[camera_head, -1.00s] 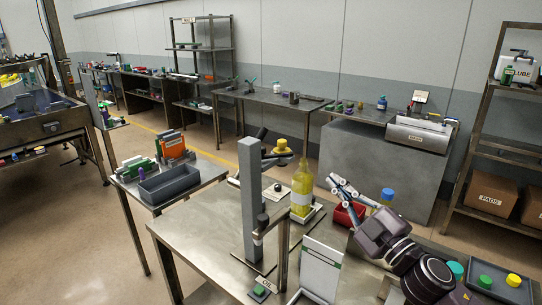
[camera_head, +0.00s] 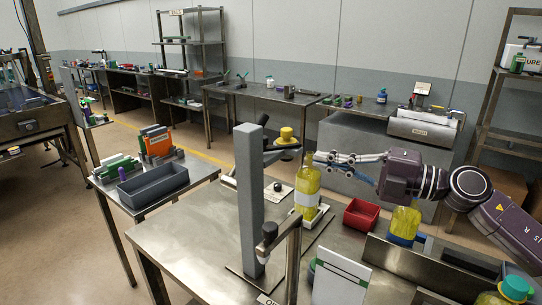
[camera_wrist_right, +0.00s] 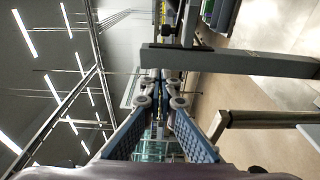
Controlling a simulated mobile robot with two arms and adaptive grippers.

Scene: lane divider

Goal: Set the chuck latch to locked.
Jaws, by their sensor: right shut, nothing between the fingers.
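The capping stand is a grey upright column (camera_head: 248,200) on the steel table, with a dark arm reaching right from its top. A yellow chuck (camera_head: 287,136) hangs on that arm above a yellow bottle (camera_head: 307,188). A dark lever (camera_head: 263,120) shows behind the column top; I cannot tell whether it is the latch or how it is set. My right gripper (camera_head: 320,158) is shut and empty, just right of the chuck and by the bottle's top; contact is unclear. My left gripper is not in view.
A lower post with a dark knob (camera_head: 268,232) stands in front of the column. A grey tray (camera_head: 153,184) is on the left side table.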

